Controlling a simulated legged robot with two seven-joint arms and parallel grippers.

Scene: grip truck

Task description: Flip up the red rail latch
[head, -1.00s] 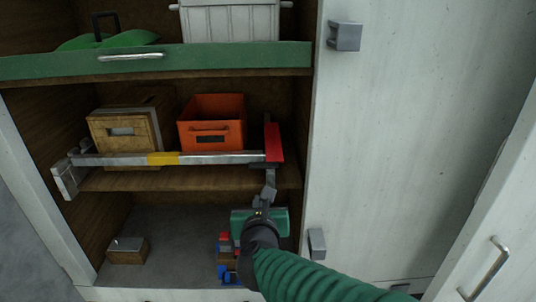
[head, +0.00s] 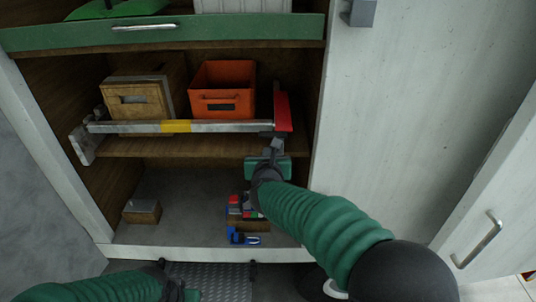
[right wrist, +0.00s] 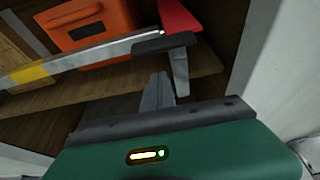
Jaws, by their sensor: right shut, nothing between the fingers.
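The red rail latch (head: 283,112) is at the right end of the metal rail (head: 225,126) across the middle shelf. It also shows at the top of the right wrist view (right wrist: 178,18), with a dark tab (right wrist: 165,43) beside its lower end. My right gripper (head: 275,146) is just below the latch, shut and empty, with its fingers pointing up. In the right wrist view its fingers (right wrist: 158,88) are below the dark tab; I cannot tell whether they touch anything. My left gripper (head: 182,293) is partly in view at the bottom edge; its fingers are not clear.
An orange bin (head: 222,88) and a wooden box (head: 140,98) stand behind the rail. A green drawer front (head: 230,30) is above. A small wooden block (head: 142,211) and blue clamps (head: 243,236) lie on the lower floor. A white door (head: 400,110) stands right.

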